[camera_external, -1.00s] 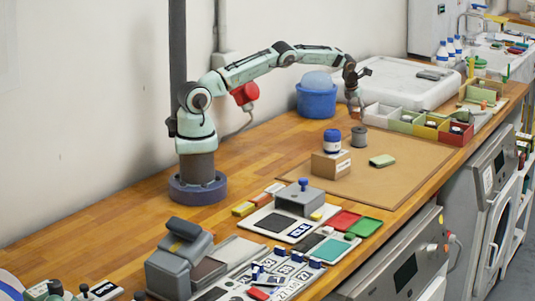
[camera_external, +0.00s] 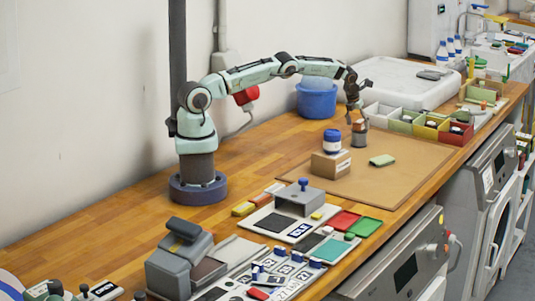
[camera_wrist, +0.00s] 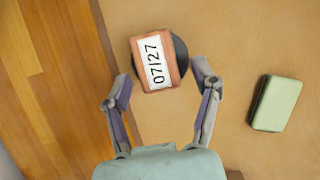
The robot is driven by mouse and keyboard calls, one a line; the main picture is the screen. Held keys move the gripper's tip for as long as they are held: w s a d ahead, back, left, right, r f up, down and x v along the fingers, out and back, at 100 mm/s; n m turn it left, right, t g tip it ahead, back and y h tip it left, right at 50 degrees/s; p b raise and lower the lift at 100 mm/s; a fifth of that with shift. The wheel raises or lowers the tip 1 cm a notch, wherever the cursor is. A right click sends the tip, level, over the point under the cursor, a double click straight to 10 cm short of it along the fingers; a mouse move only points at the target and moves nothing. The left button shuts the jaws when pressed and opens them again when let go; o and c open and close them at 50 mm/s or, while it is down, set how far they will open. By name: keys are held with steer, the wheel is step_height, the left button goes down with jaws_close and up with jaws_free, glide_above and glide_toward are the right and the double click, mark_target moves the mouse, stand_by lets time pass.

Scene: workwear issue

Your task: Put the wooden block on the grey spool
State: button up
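The wooden block (camera_wrist: 158,60) is reddish brown with a white label reading 07/27. In the wrist view it lies over the dark round grey spool (camera_wrist: 181,60), whose rim shows on its right side. In the external view the block (camera_external: 360,125) appears to rest on top of the spool (camera_external: 360,139), tilted little if at all. My gripper (camera_wrist: 164,82) is open, with one finger on each side of the block and a gap to both. In the external view my gripper (camera_external: 357,114) is just above the spool.
A green block (camera_wrist: 275,104) lies on the brown mat to the right. A cardboard box (camera_external: 330,164) with a blue-and-white jar (camera_external: 332,142) on it stands left of the spool. Coloured bins (camera_external: 430,128) stand behind to the right. The mat's front part is clear.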

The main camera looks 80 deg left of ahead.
steer(key=v, duration=1.2)
steer(key=shift+r, duration=0.15)
steer(key=s+d+r+n+g+h, duration=0.1)
steer(key=s+d+r+n+h, duration=0.1)
steer(key=s+d+r+n, duration=0.5)
steer(key=s+d+r+n+h, duration=0.1)
steer(key=s+d+r+n, duration=0.2)
steer(key=s+d+n, duration=0.8)
steer(key=s+d+f+n+g, duration=0.1)
steer(key=s+n, duration=0.4)
steer(key=s, duration=0.5)
steer(key=s+d+f+n+g, duration=0.1)
steer(key=s+n, duration=0.4)
steer(key=s, duration=0.6)
steer(key=shift+s+d+f+y, duration=0.3)
steer(key=shift+d+f, duration=0.4)
steer(key=shift+d, duration=0.45)
